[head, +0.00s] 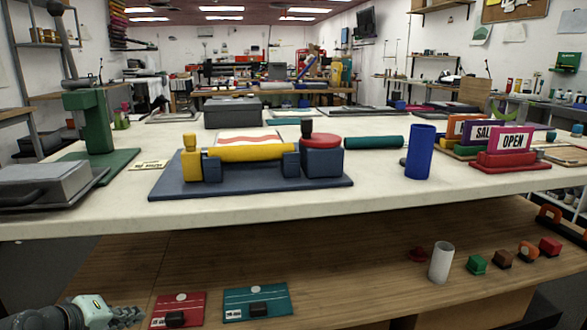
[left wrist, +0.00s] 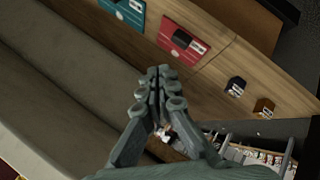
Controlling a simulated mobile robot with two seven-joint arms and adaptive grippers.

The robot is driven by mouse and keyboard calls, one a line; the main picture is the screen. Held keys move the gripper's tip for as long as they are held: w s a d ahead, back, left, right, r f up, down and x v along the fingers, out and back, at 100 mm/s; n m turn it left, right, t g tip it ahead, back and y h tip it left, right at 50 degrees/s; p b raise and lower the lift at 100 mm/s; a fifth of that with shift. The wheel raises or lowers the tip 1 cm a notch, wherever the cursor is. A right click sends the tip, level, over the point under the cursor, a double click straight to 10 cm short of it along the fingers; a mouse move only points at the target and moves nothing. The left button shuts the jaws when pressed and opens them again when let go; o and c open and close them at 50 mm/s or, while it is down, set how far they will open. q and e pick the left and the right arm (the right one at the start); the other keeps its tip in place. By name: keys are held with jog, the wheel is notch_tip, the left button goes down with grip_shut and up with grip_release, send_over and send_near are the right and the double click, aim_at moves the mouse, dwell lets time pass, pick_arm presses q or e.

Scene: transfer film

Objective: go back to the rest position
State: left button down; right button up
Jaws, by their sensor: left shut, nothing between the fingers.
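My left gripper (head: 128,316) is low at the bottom left of the head view, beside the wooden lower shelf and left of a red card (head: 190,308). In the left wrist view my left gripper (left wrist: 157,72) has its fingers together with nothing between them. The red card also shows there (left wrist: 178,42), beyond the fingertips, along with a teal card (left wrist: 122,8). The gripper touches neither card. My right gripper is in neither view.
The white tabletop (head: 390,195) overhangs the wooden shelf (head: 350,270). On the shelf are the teal card (head: 258,290), a white cylinder (head: 441,262) and several small coloured blocks at right. On top stand a blue base (head: 250,185) with a yellow roller and a blue cylinder (head: 420,152).

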pick_arm(q)
jog(key=s+d+f+m+g+y, duration=0.1)
jog(key=s+d+f+m+g, duration=0.1)
jog(key=s+f, duration=0.5)
jog(key=s+d+f+m+g+y, duration=0.1)
jog(key=s+f+m, duration=0.4)
jog(key=f, duration=0.9)
jog(key=s+d+f+m+g+y, duration=0.1)
jog(key=s+d+f+m+g, duration=0.2)
jog(key=s+f, duration=0.7)
jog(key=shift+s+d+f+m+g, duration=0.35)
jog(key=shift+d+f+m, duration=0.35)
jog(key=shift+d, duration=0.4)
